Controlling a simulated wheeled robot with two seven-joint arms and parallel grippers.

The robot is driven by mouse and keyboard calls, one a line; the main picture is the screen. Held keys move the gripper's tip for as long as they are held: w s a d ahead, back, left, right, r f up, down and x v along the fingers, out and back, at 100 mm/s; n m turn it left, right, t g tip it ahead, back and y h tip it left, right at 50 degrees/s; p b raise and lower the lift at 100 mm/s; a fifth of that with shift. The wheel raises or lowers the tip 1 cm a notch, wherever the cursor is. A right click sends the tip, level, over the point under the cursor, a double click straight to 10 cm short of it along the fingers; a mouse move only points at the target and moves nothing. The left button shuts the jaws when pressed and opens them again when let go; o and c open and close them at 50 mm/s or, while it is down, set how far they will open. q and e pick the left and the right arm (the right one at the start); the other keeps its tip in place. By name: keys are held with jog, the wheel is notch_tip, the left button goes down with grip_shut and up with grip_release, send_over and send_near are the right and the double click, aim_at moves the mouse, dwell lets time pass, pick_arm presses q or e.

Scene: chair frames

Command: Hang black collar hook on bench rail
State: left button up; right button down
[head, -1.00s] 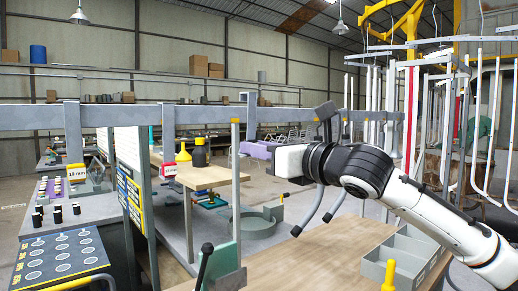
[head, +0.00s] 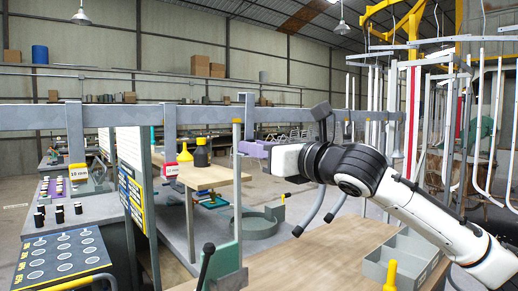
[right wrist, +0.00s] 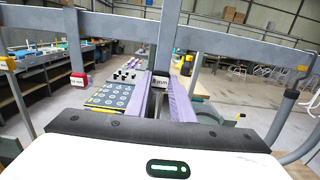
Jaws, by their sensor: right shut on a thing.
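The bench rail (head: 210,117) is a long grey beam across the head view, also in the right wrist view (right wrist: 110,27). My right gripper (head: 256,149) is at the rail's near side, its purple fingers (right wrist: 158,103) shut on a grey upright hook (head: 251,112) with a dark tag (right wrist: 157,77), which I take for the black collar hook. The hook's top shows above the rail's upper edge in the head view. I cannot tell whether it bears on the rail. My left gripper is not in view.
A green post (head: 230,235) and black-knobbed lever (head: 208,248) stand below. A grey divided tray (head: 402,258) sits on the wooden bench (head: 310,262).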

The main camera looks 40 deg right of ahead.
aim_at(245, 156)
jog(key=shift+w, duration=0.6)
jog(key=shift+w+a, duration=0.1)
jog(key=shift+w, duration=0.15)
jog(key=shift+w, duration=0.5)
jog(key=shift+w, duration=0.25)
dwell(0.5)
jog(key=shift+w, duration=0.45)
jog(key=shift+f+b, duration=0.55)
jog(key=shift+f, duration=0.6)
dwell(0.4)
jog(key=c, duration=1.5)
grip_release()
